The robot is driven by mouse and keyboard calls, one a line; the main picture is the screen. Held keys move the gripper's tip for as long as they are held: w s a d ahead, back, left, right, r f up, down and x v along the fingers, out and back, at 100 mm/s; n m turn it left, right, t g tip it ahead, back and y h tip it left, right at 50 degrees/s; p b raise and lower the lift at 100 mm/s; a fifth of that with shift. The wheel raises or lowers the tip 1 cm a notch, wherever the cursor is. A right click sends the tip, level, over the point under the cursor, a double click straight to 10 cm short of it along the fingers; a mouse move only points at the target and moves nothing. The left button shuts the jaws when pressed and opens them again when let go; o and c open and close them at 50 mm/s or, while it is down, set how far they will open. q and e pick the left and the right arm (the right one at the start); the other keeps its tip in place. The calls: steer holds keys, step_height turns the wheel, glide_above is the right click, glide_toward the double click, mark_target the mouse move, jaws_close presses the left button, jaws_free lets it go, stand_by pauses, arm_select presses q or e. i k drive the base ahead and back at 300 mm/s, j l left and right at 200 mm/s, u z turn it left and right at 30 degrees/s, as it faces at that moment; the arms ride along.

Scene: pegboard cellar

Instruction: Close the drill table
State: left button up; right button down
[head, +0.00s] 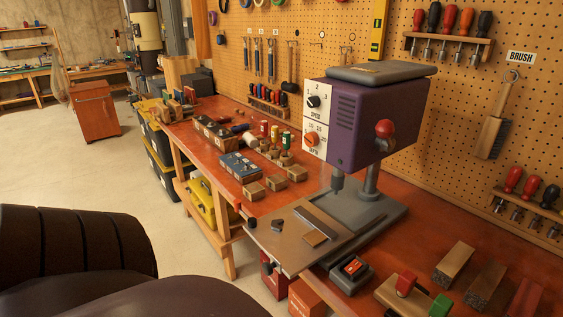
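The drill press (378,118) has a purple head, a grey column and a grey base, and stands on the red-brown workbench (395,200). Its flat drill table (285,257) sticks out past the bench's front edge, below and in front of the chuck (338,181). A grey bar and small flat pieces lie on the table. A small red-tipped part (241,209) shows at the table's left corner. Neither gripper is in view; only dark rounded parts of my arm show at the lower left.
A red switch box (351,269) and wooden blocks (455,262) lie right of the drill table. Small blocks and a blue box (240,167) lie left of it. Red boxes (306,299) stand below the bench. The floor (95,170) at left is mostly clear.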

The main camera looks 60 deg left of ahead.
mark_target(308, 235)
steer(key=u, duration=0.4)
steer(key=k+j+u, duration=0.1)
steer(key=u, duration=0.3)
steer(key=j+u, duration=0.15)
steer(key=u, duration=0.25)
steer(key=j+u, duration=0.15)
steer(key=u, duration=0.3)
steer(key=k, duration=0.05)
